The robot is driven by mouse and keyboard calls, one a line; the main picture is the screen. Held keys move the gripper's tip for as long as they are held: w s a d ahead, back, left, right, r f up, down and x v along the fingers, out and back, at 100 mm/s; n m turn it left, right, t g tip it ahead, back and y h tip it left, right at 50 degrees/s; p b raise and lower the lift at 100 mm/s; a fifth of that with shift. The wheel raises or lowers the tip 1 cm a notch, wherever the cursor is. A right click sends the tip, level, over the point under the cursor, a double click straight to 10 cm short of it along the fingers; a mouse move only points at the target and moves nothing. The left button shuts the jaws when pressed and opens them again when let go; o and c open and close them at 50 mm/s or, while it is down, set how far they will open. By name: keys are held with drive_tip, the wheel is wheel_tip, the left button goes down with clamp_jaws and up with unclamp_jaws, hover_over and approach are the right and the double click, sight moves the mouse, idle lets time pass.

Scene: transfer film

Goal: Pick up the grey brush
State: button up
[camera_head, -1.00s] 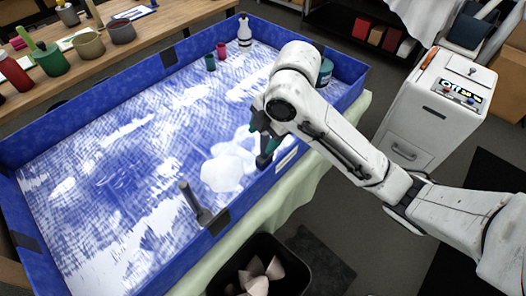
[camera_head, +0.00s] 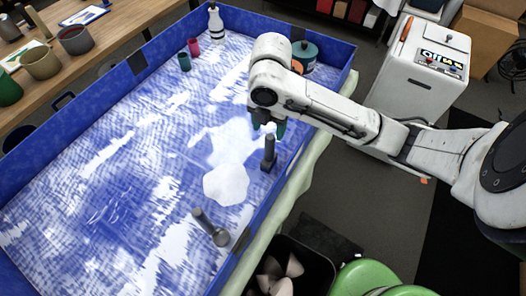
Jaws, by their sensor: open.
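Two grey handled tools are in the blue-walled tray (camera_head: 262,222). One dark grey tool (camera_head: 268,152) stands upright on a small block-shaped foot near the tray's right wall. The other grey tool (camera_head: 210,228) leans or lies nearer the front, with a round end by the wall. I cannot tell for sure which is the brush. My gripper (camera_head: 268,127) has dark teal fingers and points down just behind the upright tool's top. It is open and appears to hold nothing. Whether it touches the tool is unclear.
A white patch (camera_head: 226,184) lies left of the upright tool. A white bottle (camera_head: 216,27), a red cup (camera_head: 194,46), a green cup (camera_head: 184,61) and a teal pot (camera_head: 304,55) stand at the back. A black bin (camera_head: 290,262) sits outside the front wall.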

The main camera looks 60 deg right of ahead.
sight(268, 137)
wheel_tip(268, 137, down, 4)
drive_tip(key=shift+f, duration=0.1)
drive_tip(key=shift+s+d+f+p, duration=0.1)
drive_tip(key=shift+f+p, duration=0.1)
drive_tip(key=shift+f, duration=0.7)
drive_tip(key=shift+w+d+f+p, duration=0.1)
drive_tip(key=shift+f+p, duration=0.1)
drive_tip(key=shift+f, duration=0.65)
drive_tip(key=shift+s+d+f+p, duration=0.1)
drive_tip(key=shift+f+p, duration=0.1)
drive_tip(key=shift+f, duration=0.7)
clamp_jaws()
drive_tip(key=shift+r, duration=0.1)
